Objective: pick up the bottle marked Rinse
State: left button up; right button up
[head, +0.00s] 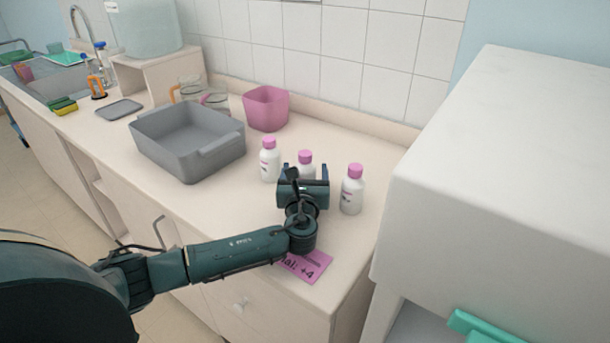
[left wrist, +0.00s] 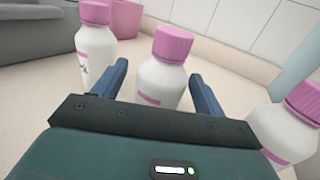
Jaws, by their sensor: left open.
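Three white bottles with pink caps stand in a row on the counter: a left bottle (head: 269,160), a middle bottle (head: 305,159) and a right bottle (head: 352,189). I cannot read which one is marked Rinse. My left gripper (head: 304,174) is open in front of the middle bottle and hides its lower part in the head view. In the left wrist view the middle bottle (left wrist: 163,75) stands upright between the open fingers (left wrist: 162,85). The left bottle (left wrist: 96,45) and right bottle (left wrist: 287,130) stand outside the fingers. My right gripper is not in view.
A grey tub (head: 188,145) and a pink bin (head: 266,108) stand left of the bottles. A pink card (head: 306,265) lies near the counter's front edge, partly under my arm. A large white box-shaped unit (head: 500,170) rises at the right. The tiled wall is behind.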

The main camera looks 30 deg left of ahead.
pick_arm(q)
jog(key=shift+x, duration=0.85)
jog(key=shift+c, duration=0.3)
jog(key=c, duration=1.1)
